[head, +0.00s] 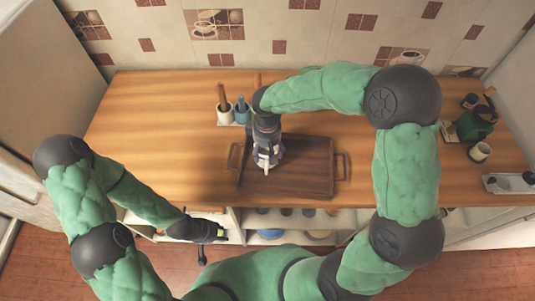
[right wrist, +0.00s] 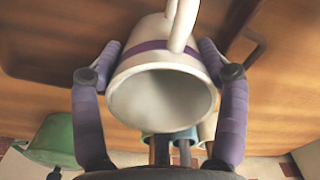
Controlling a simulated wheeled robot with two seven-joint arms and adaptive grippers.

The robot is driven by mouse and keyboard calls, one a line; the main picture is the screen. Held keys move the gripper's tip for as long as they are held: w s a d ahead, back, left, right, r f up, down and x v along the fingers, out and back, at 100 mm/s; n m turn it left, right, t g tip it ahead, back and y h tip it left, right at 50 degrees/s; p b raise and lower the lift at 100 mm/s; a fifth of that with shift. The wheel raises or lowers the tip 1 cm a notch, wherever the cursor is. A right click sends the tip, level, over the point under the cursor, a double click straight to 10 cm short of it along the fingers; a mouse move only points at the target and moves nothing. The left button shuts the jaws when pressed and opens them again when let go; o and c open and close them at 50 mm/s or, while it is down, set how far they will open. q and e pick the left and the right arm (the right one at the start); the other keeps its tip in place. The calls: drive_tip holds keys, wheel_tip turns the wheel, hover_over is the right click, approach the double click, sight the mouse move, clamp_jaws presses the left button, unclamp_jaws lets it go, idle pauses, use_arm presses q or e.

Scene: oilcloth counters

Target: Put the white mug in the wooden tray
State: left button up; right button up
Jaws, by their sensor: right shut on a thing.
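The white mug (right wrist: 137,63) has a purple band and is held between the purple fingers of my right gripper (right wrist: 160,48), which are shut on its sides. Its open mouth faces the right wrist camera and its handle shows at the top. In the head view, my right gripper (head: 267,157) is over the left part of the dark wooden tray (head: 312,172), and the mug is mostly hidden there. I cannot tell its height above the tray. My left gripper (head: 219,234) is low, in front of the counter's front edge, too small to read its fingers.
A holder with utensils (head: 240,111) stands behind the tray. At the counter's right are a green container (head: 474,123), a white cup (head: 480,151) and a grey tray (head: 508,183). The counter left of the wooden tray is clear. Open shelves with dishes lie below.

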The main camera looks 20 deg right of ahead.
drive_tip(key=shift+f, duration=1.35)
drive_tip(key=shift+f+b, duration=0.1)
drive_tip(key=shift+b, duration=0.2)
drive_tip(key=shift+f, duration=0.15)
drive_tip(key=o, duration=1.4)
drive_tip(key=shift+r, duration=0.4)
wheel_tip(320, 180, up, 12)
drive_tip(key=p, duration=0.2)
drive_tip(key=shift+f, duration=0.15)
